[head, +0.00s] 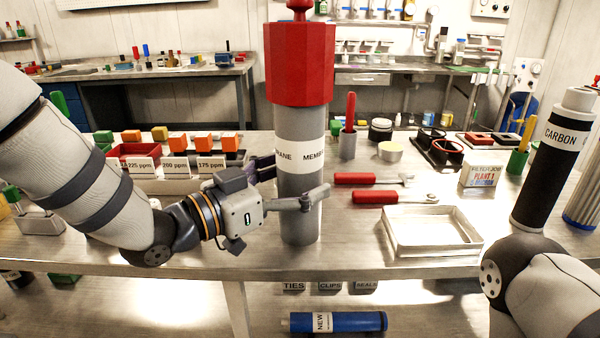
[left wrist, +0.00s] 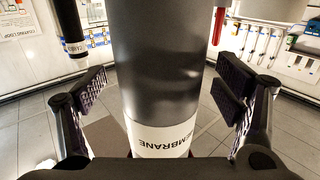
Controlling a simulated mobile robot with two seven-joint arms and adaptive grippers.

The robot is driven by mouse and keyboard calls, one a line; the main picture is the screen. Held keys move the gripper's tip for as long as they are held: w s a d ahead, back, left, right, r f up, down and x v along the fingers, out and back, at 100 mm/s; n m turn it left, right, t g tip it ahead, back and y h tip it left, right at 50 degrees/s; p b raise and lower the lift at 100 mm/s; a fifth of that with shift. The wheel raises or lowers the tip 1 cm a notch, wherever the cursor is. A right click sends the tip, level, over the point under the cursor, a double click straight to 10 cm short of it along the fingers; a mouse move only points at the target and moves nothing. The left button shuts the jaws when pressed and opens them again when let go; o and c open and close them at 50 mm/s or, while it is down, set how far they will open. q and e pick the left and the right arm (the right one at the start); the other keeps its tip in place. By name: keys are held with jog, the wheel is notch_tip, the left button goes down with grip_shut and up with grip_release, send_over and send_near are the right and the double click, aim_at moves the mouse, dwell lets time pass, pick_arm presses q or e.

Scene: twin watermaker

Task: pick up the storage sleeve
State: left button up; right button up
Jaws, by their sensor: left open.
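A tall grey cylinder (head: 299,212) with a white MEMBRANE label and a red cap (head: 300,65) stands upright at the bench's front. My left gripper (head: 293,183) is open, its fingers on either side of the grey cylinder's lower part. In the left wrist view the cylinder (left wrist: 165,65) lies between the finger pads, with gaps on both sides. A blue tube (head: 350,322) with a NEW label lies on the lower shelf. No label reads storage sleeve, so I cannot tell which thing bears that name. My right arm shows at lower right; its gripper is out of view.
Two red-handled tools (head: 375,197) and a white tray (head: 432,250) lie right of the cylinder. A black CARBON canister (head: 545,175) stands farther right. Boxes with ppm labels (head: 175,165) stand behind my left arm. The bench's front edge is close to the cylinder.

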pick_arm(q)
jog(key=shift+w+d, duration=0.35)
jog(key=shift+d, duration=0.1)
jog(key=c, duration=1.4)
jog(key=shift+r, duration=0.15)
jog(key=shift+c, duration=0.2)
